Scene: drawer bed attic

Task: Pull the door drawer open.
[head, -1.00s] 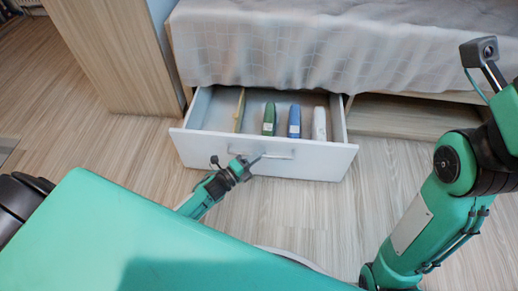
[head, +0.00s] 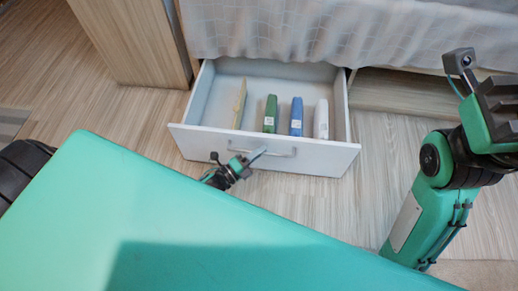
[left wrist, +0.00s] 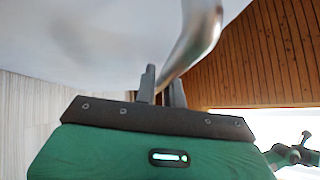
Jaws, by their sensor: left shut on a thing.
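The white drawer (head: 205,142) under the bed stands pulled well out in the head view, with its inside showing. Its metal bar handle (head: 282,153) runs across the front panel. My left gripper (head: 252,160) is at the left part of this handle. In the left wrist view the handle (left wrist: 196,32) passes between the two fingers of the left gripper (left wrist: 163,85), which is shut on it. My right gripper (head: 495,105) is raised at the right edge of the head view, far from the drawer; its fingertips are not clear.
Inside the drawer stand a yellowish item (head: 240,104), a green one (head: 270,114), a blue one (head: 297,117) and a white one (head: 321,119). The bed (head: 300,30) with a pale cover is behind. A wooden cabinet (head: 135,40) stands at the left. Wooden floor lies around the drawer.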

